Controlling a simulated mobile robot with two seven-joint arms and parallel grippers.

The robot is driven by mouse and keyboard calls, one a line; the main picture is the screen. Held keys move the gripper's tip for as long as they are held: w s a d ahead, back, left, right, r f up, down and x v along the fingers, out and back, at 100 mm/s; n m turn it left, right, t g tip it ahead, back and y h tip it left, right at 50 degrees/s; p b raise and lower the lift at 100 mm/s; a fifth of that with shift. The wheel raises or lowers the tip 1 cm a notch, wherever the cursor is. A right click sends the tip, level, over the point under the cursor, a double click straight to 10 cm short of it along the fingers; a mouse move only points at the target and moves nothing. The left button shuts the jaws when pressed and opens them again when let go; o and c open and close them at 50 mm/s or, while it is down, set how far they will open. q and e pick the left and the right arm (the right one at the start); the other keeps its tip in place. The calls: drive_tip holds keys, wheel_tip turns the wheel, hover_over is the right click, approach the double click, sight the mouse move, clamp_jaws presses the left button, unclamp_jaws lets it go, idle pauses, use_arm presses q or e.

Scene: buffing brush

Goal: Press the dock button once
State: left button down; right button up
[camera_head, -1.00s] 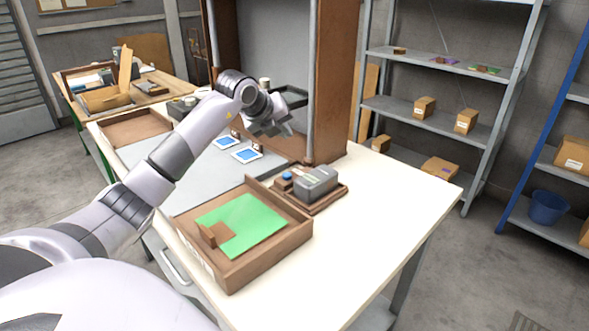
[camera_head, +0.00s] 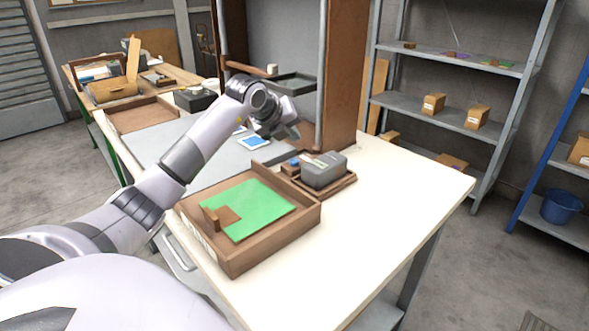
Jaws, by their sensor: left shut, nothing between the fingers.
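The dock (camera_head: 323,170) is a grey block on a small brown wooden base on the white table, right of centre. A small blue button (camera_head: 294,162) stands on the base at the block's left side. My left gripper (camera_head: 294,136) is shut and empty. In the picture it is just above and behind the button, with a gap between them. The fingertips are small and partly hidden by the wrist. My right gripper is not in view.
A wooden tray (camera_head: 268,239) with a green sheet and a small brown block lies in front of the dock. Brown uprights and a grey post (camera_head: 322,90) stand behind the gripper. The table's right side (camera_head: 405,190) is clear.

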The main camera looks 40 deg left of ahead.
sight(292, 162)
use_arm(q)
wheel_tip(292, 162, down, 3)
drive_tip(key=shift+r+b, duration=0.1)
drive_tip(key=shift+b, duration=0.55)
drive_tip(key=shift+f, duration=0.45)
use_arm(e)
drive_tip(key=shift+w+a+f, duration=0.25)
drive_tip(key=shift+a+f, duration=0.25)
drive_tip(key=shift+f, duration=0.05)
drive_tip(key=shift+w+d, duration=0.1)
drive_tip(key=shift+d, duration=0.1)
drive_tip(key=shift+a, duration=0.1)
use_arm(q)
drive_tip(key=shift+f+b, duration=0.4)
drive_tip(key=shift+b, duration=0.1)
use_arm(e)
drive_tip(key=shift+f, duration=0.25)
